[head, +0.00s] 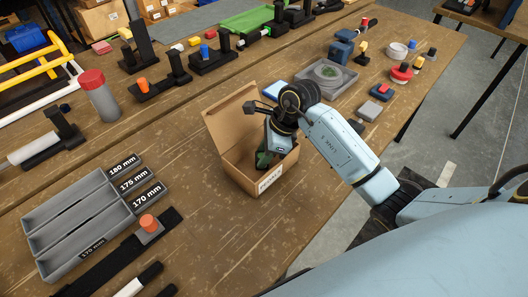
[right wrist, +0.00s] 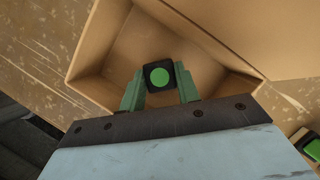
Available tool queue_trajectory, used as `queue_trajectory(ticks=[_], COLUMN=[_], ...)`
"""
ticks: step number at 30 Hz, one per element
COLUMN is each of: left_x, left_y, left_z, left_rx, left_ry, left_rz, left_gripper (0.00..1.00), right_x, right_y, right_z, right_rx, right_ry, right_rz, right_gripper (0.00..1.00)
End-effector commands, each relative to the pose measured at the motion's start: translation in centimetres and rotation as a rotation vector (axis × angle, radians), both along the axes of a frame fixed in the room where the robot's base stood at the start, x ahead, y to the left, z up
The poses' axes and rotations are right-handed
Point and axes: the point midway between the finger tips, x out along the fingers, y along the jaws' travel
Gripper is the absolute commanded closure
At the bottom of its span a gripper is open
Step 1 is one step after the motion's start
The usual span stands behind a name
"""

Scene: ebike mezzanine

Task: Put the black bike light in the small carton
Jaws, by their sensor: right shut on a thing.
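The small carton (head: 234,150) stands on the wooden table in the middle of the head view, its lid flap raised at the back and a printed label on its front. My right gripper (head: 264,158) reaches down into the carton's opening. In the right wrist view, my right gripper (right wrist: 160,88) is shut on the black bike light (right wrist: 151,65), a small black block with a green round face. The light is over the inside of the carton (right wrist: 185,45), whose floor looks empty. How high it is above the floor I cannot tell. My left gripper is not in view.
A grey tray (head: 97,227) with length-marked slots lies at the left. A grey bottle with a red cap (head: 100,100) stands behind it. A grey tray with a coil (head: 329,78) and several small parts lie beyond the carton. Bare tabletop lies left of the carton.

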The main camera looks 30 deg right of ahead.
Motion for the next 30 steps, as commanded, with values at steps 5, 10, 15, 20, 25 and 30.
queue_trajectory(ticks=[5,10,15,20,25,30], left_x=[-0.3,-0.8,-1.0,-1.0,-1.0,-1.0], left_y=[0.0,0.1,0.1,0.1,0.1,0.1], left_z=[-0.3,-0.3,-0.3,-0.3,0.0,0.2], left_rx=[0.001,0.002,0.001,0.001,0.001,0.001], left_ry=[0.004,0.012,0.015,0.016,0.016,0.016], left_rz=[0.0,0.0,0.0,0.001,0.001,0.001], left_gripper=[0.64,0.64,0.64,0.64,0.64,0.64], right_x=[0.0,0.0,0.0,0.0,-0.1,-0.6], right_y=[0.0,0.0,0.0,0.0,-0.5,-1.8], right_z=[-0.2,-0.3,-0.2,-0.2,1.2,4.5], right_rx=[-0.001,-0.001,-0.001,0.0,-0.004,-0.005], right_ry=[-0.001,0.0,0.0,0.0,-0.003,-0.005], right_rz=[0.001,0.0,0.0,0.0,0.0,0.0], right_gripper=[0.91,0.52,0.46,0.46,0.46,0.46])
